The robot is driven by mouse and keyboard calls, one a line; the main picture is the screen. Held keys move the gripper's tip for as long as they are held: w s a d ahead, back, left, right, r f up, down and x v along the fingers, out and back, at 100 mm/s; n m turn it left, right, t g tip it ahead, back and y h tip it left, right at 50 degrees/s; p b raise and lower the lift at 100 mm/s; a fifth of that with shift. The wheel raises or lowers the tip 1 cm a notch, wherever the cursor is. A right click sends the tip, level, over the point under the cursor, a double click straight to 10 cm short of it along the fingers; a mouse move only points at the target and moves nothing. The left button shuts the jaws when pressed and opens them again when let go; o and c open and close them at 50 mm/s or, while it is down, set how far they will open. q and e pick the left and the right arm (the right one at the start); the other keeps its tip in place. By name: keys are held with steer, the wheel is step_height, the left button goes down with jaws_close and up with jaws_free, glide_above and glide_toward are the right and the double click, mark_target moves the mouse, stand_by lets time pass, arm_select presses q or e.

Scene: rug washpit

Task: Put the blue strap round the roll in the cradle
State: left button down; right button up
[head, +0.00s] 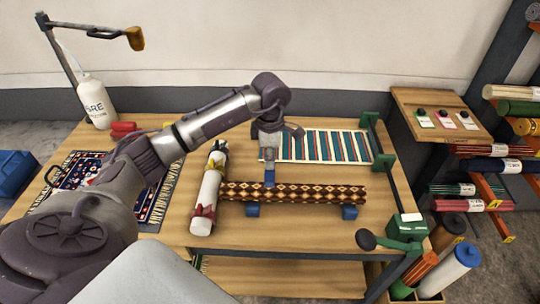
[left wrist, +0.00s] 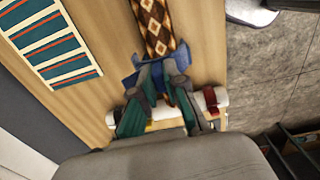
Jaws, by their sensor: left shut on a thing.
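The roll (head: 310,193), dark with orange and cream diamonds, lies level across two small blue cradle blocks (head: 350,212). My left gripper (head: 268,148) is above the left part of the roll, pointing down. It is shut on the blue strap (head: 269,169), which hangs below the fingers to the roll's upper edge. I cannot tell whether the strap touches the roll or goes round it. In the left wrist view, the diamond roll (left wrist: 158,25) runs up from blue material (left wrist: 148,72) by the gripper (left wrist: 162,90); the fingers partly hide it. My right gripper is not in view.
A striped rug (head: 325,146) lies behind. A green frame with a crank (head: 405,226) bounds the right. Bare tabletop (head: 300,235) lies in front.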

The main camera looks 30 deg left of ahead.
arm_select(q)
step_height(320, 180, down, 2)
steer(key=shift+f+b, duration=0.25)
steer(key=shift+b, duration=0.25)
step_height(320, 180, down, 2)
steer(key=shift+f+b, duration=0.1)
steer(key=shift+b, duration=0.85)
step_height(320, 180, down, 2)
steer(key=shift+f+b, duration=0.25)
steer(key=shift+b, duration=0.85)
steer(key=shift+f+b, duration=0.65)
steer(key=shift+f, duration=0.1)
steer(key=c, duration=1.1)
jaws_free()
steer(key=shift+c, duration=0.2)
